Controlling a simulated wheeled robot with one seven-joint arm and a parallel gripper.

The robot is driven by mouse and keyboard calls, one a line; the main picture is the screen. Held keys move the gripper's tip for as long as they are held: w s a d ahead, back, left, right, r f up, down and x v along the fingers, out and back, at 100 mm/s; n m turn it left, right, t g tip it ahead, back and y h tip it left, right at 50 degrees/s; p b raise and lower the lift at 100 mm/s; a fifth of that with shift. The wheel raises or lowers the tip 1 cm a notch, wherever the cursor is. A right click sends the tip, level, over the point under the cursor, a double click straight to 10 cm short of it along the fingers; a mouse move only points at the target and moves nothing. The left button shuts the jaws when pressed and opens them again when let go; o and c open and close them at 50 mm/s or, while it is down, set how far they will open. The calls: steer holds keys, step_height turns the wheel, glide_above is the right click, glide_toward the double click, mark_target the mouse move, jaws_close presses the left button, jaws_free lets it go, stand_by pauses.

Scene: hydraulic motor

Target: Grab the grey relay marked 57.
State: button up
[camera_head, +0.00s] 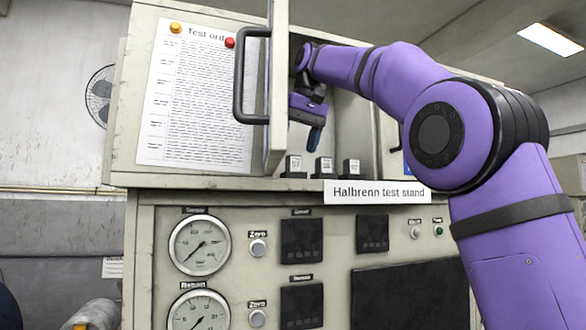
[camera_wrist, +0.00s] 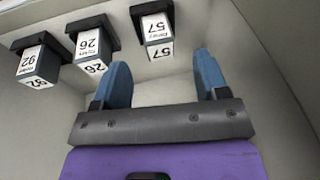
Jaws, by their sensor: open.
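The grey relay marked 57 (camera_wrist: 153,24) is dark grey with a white label, and its number appears upside down at the top of the wrist view. In the head view it is the leftmost (camera_head: 293,172) of three relays, standing in the cabinet compartment. My gripper (camera_head: 315,138) is open and empty above the relays. In the wrist view its blue fingertips (camera_wrist: 162,72) are spread apart; relay 57 lies beyond them, roughly in line with the gap, and not touching.
The similar relays 26 (camera_wrist: 90,36) and 92 (camera_wrist: 36,56) stand beside it in a row. The open cabinet door (camera_head: 278,100), with its black handle (camera_head: 240,80), is left of my gripper. Compartment walls (camera_wrist: 285,60) are close around. A "Halbrenn test stand" label (camera_head: 377,192) hangs below.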

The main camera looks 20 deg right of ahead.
mark_target(294, 159)
steer(key=shift+x, duration=2.25)
steer(key=shift+s+d, duration=0.1)
steer(key=c, duration=1.1)
